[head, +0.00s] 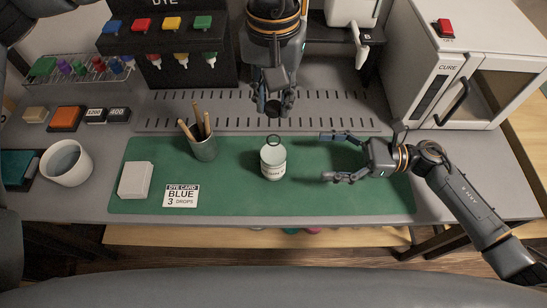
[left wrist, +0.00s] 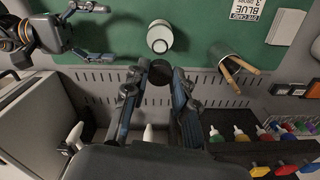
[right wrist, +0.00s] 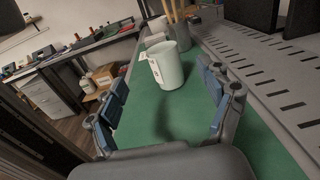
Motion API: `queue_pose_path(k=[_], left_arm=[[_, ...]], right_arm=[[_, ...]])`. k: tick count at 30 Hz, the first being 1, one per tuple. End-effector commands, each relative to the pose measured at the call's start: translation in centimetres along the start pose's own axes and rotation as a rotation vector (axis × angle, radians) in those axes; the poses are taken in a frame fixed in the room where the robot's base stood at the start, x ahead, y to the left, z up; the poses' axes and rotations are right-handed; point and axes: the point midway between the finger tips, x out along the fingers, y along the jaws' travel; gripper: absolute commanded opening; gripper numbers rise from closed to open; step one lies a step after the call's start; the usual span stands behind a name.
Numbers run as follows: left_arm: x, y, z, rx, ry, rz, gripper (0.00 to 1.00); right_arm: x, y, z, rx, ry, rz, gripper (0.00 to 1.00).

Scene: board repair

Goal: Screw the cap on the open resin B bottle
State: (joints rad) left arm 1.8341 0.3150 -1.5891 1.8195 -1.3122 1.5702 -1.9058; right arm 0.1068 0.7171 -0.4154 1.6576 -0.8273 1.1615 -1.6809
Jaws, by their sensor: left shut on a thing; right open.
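The open resin bottle (head: 272,165), white with a printed label, stands upright on the green mat (head: 230,195). Its ring-shaped open neck faces up. My left gripper (head: 273,104) is shut on a black cap (left wrist: 160,72), behind the bottle in the head view and apart from it. The cap is mostly hidden by the fingers in the head view. My right gripper (head: 327,157) is open, to the right of the bottle, with its fingers pointing at it. In the right wrist view the bottle (right wrist: 168,66) shows ahead, between the spread fingers but beyond their tips.
A cup of wooden sticks (head: 204,146) stands left of the bottle. A dye card (head: 181,196) and a white block (head: 136,180) lie on the mat's left. A white cup (head: 67,163) stands further left. The curing oven (head: 440,75) is at the back right. The mat's front middle is clear.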

Motion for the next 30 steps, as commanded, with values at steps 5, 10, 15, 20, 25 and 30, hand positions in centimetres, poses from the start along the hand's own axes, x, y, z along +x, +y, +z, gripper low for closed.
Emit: queue_pose_path(k=[5, 10, 15, 20, 25, 30], left_arm=[[0.0, 0.0, 0.0, 0.0, 0.0, 0.0, 0.17], [0.0, 0.0, 0.0, 0.0, 0.0, 0.0, 0.17], [0.0, 0.0, 0.0, 0.0, 0.0, 0.0, 0.17], [0.0, 0.0, 0.0, 0.0, 0.0, 0.0, 0.17], [0.0, 0.0, 0.0, 0.0, 0.0, 0.0, 0.17], [0.0, 0.0, 0.0, 0.0, 0.0, 0.0, 0.17]], right_arm=[[1.0, 0.0, 0.0, 0.0, -0.002, 0.002, 0.8], [3.8, 0.0, 0.1, -0.002, -0.004, 0.002, 0.8], [7.1, 0.0, 0.1, -0.001, -0.004, 0.001, 0.8], [9.7, 0.0, 0.1, -0.001, -0.003, 0.001, 0.8], [11.4, 0.0, 0.0, 0.0, -0.001, 0.0, 0.8], [12.0, 0.0, 0.0, 0.001, 0.0, -0.001, 0.8]])
